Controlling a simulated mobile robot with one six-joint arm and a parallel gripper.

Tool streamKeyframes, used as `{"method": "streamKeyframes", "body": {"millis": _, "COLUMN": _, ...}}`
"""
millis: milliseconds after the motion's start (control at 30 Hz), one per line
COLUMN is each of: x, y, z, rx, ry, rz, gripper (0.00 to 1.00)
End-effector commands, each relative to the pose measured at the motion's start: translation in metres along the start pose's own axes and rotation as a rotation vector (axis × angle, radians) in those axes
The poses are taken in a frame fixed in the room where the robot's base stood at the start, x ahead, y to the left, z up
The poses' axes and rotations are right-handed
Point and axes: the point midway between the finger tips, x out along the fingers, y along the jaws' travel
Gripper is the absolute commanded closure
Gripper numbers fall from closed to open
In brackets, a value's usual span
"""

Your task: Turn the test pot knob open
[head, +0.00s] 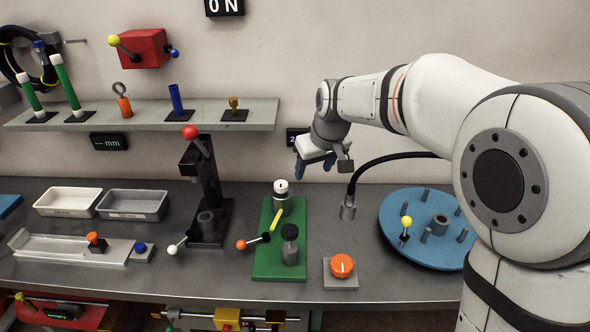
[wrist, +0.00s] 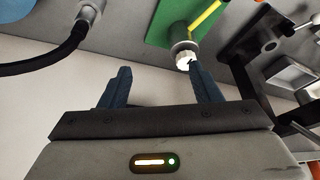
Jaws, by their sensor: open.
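A green base plate (head: 262,262) stands on the bench with a grey post topped by a white knob (head: 281,187) at its far end. In the wrist view the white knob (wrist: 185,58) is just beyond the tip of the right finger. I cannot tell for sure which knob is the test pot's. My gripper (head: 315,165) is open and empty, above and right of the white knob. In the wrist view its blue fingers (wrist: 161,80) are spread apart.
A black hose (head: 385,158) rises from a grey fitting right of the plate. An orange dial (head: 341,266) sits at the front, and a blue round plate (head: 392,228) with pegs lies right. A black press (head: 208,190) stands left of the plate. A shelf (head: 150,115) is behind.

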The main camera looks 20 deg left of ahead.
Motion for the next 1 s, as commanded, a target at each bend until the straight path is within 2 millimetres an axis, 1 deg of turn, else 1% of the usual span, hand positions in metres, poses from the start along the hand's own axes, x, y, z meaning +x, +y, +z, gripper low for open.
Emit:
{"method": "streamKeyframes", "body": {"millis": 33, "x": 0.014, "y": -0.013, "z": -0.015, "rx": -0.038, "ry": 0.003, "rz": -0.013, "gripper": 0.43}}
{"method": "streamKeyframes", "body": {"millis": 100, "x": 0.026, "y": -0.026, "z": -0.032, "rx": -0.076, "ry": 0.012, "rz": -0.026, "gripper": 0.43}}
{"method": "streamKeyframes", "body": {"millis": 200, "x": 0.037, "y": -0.038, "z": -0.045, "rx": -0.109, "ry": 0.020, "rz": -0.038, "gripper": 0.43}}
{"method": "streamKeyframes", "body": {"millis": 267, "x": 0.041, "y": -0.041, "z": -0.049, "rx": -0.119, "ry": 0.023, "rz": -0.041, "gripper": 0.43}}
{"method": "streamKeyframes", "body": {"millis": 367, "x": 0.051, "y": -0.044, "z": -0.051, "rx": -0.124, "ry": 0.023, "rz": -0.043, "gripper": 0.43}}
{"method": "streamKeyframes", "body": {"millis": 700, "x": 0.103, "y": -0.046, "z": -0.051, "rx": -0.125, "ry": 0.021, "rz": -0.043, "gripper": 0.43}}
{"method": "streamKeyframes", "body": {"millis": 833, "x": 0.114, "y": -0.046, "z": -0.052, "rx": -0.124, "ry": 0.023, "rz": -0.043, "gripper": 0.43}}
{"method": "streamKeyframes", "body": {"millis": 1000, "x": 0.118, "y": -0.047, "z": -0.052, "rx": -0.124, "ry": 0.024, "rz": -0.042, "gripper": 0.43}}
